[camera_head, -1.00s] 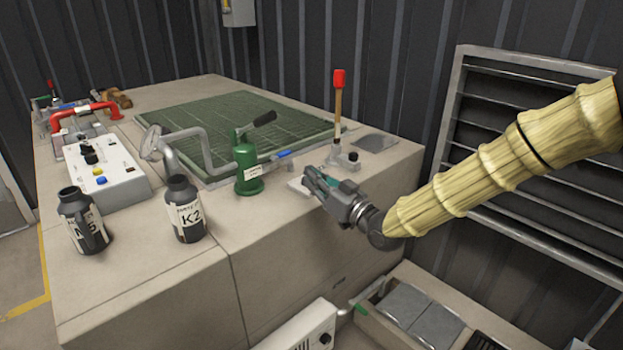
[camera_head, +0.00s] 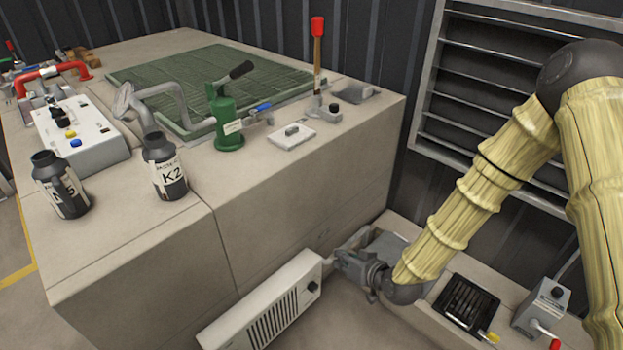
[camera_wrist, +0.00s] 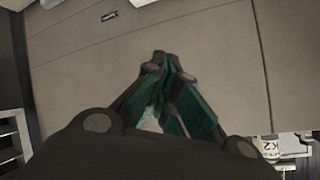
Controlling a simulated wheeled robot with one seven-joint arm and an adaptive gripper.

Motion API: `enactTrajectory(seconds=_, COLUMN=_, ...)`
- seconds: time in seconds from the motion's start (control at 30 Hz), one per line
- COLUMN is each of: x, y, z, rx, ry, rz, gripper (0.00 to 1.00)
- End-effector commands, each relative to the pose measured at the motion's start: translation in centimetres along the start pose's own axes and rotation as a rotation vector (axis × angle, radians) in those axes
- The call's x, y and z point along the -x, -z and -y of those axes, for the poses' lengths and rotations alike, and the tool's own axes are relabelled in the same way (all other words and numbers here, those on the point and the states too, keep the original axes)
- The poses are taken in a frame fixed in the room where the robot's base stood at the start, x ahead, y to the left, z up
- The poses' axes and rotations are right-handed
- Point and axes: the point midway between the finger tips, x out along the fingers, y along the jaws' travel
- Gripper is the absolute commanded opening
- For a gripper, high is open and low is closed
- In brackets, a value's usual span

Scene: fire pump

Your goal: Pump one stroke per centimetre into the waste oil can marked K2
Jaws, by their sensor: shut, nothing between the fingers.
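The black waste oil can marked K2 (camera_head: 166,167) stands upright on the bench top near its front edge. The green hand pump (camera_head: 229,120) with a black-gripped lever (camera_head: 236,72) stands to the right of K2. My gripper (camera_head: 338,260) is low beside the bench's front face, near the white louvred box, below and right of the pump. Its fingers (camera_wrist: 170,85) are shut and empty, and touch neither can nor pump.
A second black can (camera_head: 60,186) stands left of K2, and a control box (camera_head: 80,137) is behind it. A red-topped upright lever (camera_head: 318,55) stands right of the pump. A white louvred heater (camera_head: 265,308) and a low bench (camera_head: 440,265) are below my arm.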

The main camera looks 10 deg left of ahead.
Motion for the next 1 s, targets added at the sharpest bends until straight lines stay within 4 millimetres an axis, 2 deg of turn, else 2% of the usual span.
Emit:
enactTrajectory(seconds=0.03, x=1.4, y=-4.5, z=-1.8, rx=-0.039, ry=-0.055, rz=0.081, gripper=0.00)
enactTrajectory(seconds=0.1, x=3.9, y=-10.2, z=-4.2, rx=-0.091, ry=-0.138, rz=0.191, gripper=0.00)
enactTrajectory(seconds=0.17, x=6.5, y=-15.0, z=-6.0, rx=-0.135, ry=-0.211, rz=0.286, gripper=0.00)
enactTrajectory(seconds=0.2, x=8.5, y=-18.0, z=-7.0, rx=-0.164, ry=-0.260, rz=0.347, gripper=0.00)
enactTrajectory(seconds=0.3, x=13.8, y=-24.7, z=-9.0, rx=-0.230, ry=-0.377, rz=0.493, gripper=0.00)
enactTrajectory(seconds=0.4, x=19.1, y=-29.7, z=-10.1, rx=-0.284, ry=-0.478, rz=0.617, gripper=0.00)
enactTrajectory(seconds=0.5, x=23.2, y=-33.0, z=-10.7, rx=-0.323, ry=-0.556, rz=0.707, gripper=0.00)
enactTrajectory(seconds=0.63, x=26.5, y=-35.2, z=-11.0, rx=-0.352, ry=-0.616, rz=0.772, gripper=0.00)
enactTrajectory(seconds=0.73, x=27.4, y=-35.8, z=-11.0, rx=-0.359, ry=-0.632, rz=0.790, gripper=0.00)
enactTrajectory(seconds=1.0, x=27.4, y=-35.8, z=-11.0, rx=-0.360, ry=-0.633, rz=0.790, gripper=0.00)
